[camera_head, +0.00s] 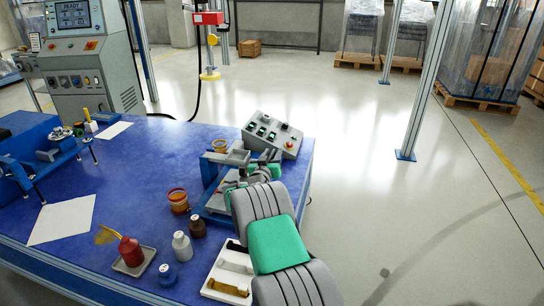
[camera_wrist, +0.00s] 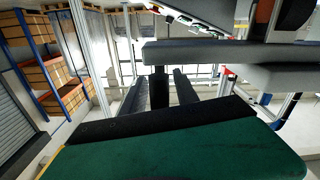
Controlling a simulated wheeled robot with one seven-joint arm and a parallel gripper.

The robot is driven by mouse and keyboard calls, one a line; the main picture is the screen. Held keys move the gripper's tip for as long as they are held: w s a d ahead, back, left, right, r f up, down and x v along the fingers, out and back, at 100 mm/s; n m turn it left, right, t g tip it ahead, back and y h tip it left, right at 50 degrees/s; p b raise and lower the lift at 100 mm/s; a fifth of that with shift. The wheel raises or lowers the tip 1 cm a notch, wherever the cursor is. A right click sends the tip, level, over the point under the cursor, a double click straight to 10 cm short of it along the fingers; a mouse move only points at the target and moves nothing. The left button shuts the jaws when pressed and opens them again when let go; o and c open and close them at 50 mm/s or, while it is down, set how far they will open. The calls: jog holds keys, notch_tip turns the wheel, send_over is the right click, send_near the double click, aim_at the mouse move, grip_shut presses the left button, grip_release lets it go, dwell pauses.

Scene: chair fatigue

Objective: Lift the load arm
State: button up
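A small test rig stands on the blue table, with a grey load arm (camera_head: 226,157) lying across its top. In the wrist view a long grey bar (camera_wrist: 210,52), which looks like this load arm, runs level across the upper part. My gripper (camera_head: 266,163) is beside the rig's right end, partly hidden by my own grey and green arm. In the wrist view my gripper (camera_wrist: 160,92) shows two dark fingers standing apart below the bar. A dark upright piece (camera_wrist: 159,86) shows between them, with narrow gaps at its sides. Whether anything touches is unclear.
A grey control box (camera_head: 272,135) stands close behind the rig. Orange-brown rings (camera_head: 178,201), bottles (camera_head: 182,245), a red oil can (camera_head: 130,250) and a white tray (camera_head: 229,272) lie left of my arm. Another blue fixture (camera_head: 40,155) is at far left. Floor to the right is open.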

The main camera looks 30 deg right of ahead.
jog(key=shift+c, duration=0.3)
grip_shut()
dwell(0.9)
